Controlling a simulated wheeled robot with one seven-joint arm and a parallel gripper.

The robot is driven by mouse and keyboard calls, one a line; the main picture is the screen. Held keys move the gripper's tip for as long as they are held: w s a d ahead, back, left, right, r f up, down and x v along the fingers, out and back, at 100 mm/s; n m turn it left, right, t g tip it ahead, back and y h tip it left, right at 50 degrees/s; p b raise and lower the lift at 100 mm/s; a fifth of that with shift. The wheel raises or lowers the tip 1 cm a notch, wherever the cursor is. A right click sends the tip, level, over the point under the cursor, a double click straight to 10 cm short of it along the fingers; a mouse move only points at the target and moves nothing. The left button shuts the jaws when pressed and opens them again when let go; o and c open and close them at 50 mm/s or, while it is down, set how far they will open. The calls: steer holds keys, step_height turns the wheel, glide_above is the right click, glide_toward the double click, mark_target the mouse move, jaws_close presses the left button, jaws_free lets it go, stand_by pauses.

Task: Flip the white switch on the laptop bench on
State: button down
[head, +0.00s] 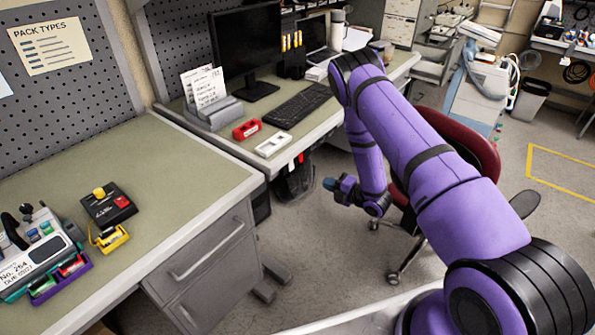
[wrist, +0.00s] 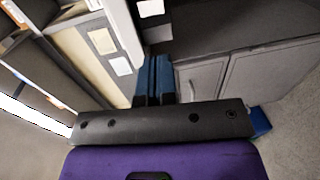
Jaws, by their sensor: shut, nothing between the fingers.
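The white switch (head: 273,145) is a small white block near the front edge of the laptop bench (head: 343,119). It lies right of a similar red block (head: 247,130) and in front of the keyboard. Its lever position is too small to tell. My gripper (head: 331,184) hangs in front of the bench, to the right of and lower in the picture than the white switch, apart from it. In the wrist view its blue fingers (wrist: 156,78) are together and empty. The white switch does not show in the wrist view.
A black keyboard (head: 297,105), a monitor (head: 246,42) and a card holder (head: 213,113) stand around the switch. A red chair (head: 474,148) is behind my arm. A nearer bench (head: 150,165) at left holds a black-and-yellow device (head: 108,205). Grey cabinet doors (wrist: 200,80) show in the wrist view.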

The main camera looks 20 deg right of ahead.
mark_target(292, 169)
steer(key=x, duration=1.4)
steer(key=shift+w+a, duration=0.15)
steer(key=shift+w, duration=0.05)
steer(key=shift+s+f, duration=0.1)
stand_by(0.3)
